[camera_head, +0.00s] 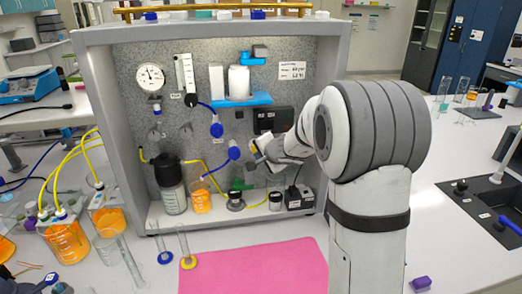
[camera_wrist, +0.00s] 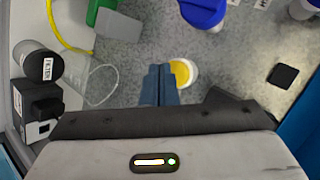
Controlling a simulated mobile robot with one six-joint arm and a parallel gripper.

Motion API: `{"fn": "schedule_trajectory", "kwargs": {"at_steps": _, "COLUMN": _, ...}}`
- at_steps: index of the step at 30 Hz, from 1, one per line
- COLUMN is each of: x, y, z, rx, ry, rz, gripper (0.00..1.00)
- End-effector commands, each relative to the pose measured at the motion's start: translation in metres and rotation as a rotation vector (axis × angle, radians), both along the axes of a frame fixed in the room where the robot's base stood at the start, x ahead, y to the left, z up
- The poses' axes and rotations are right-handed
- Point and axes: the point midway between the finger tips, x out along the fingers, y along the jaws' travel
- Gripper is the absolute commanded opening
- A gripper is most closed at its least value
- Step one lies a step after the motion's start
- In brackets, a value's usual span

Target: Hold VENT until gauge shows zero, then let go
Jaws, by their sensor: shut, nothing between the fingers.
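The round white gauge (camera_head: 150,76) is at the upper left of the rig's speckled back panel; its needle is too small to read surely. My gripper (camera_head: 252,150) reaches in from the right, in front of the panel. In the wrist view its blue fingers (camera_wrist: 158,84) are together with nothing between them. A round yellow button-like part with a white rim (camera_wrist: 184,73) is just right of the fingertips, partly covered by them. I cannot tell whether they touch it. No VENT label is readable, so I cannot tell whether this part is VENT.
A black-topped bottle (camera_head: 173,190) and an orange-filled beaker (camera_head: 201,198) stand on the rig's ledge. Blue valve handles (camera_head: 234,152) and yellow tubing are left of my gripper. A pink mat (camera_head: 250,268) lies clear in front, with cylinders to its left.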

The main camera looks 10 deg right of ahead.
Motion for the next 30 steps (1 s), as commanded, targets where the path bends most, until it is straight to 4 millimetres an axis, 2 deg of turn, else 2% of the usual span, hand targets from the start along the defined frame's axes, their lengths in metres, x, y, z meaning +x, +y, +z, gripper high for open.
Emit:
{"fn": "schedule_trajectory", "kwargs": {"at_steps": 7, "x": 0.008, "y": 0.0, "z": 0.0, "rx": -0.001, "ry": 0.0, "rz": 0.001, "gripper": 0.0}}
{"fn": "schedule_trajectory", "kwargs": {"at_steps": 30, "x": 0.012, "y": 0.0, "z": 0.0, "rx": 0.0, "ry": 0.0, "rz": 0.0, "gripper": 0.0}}
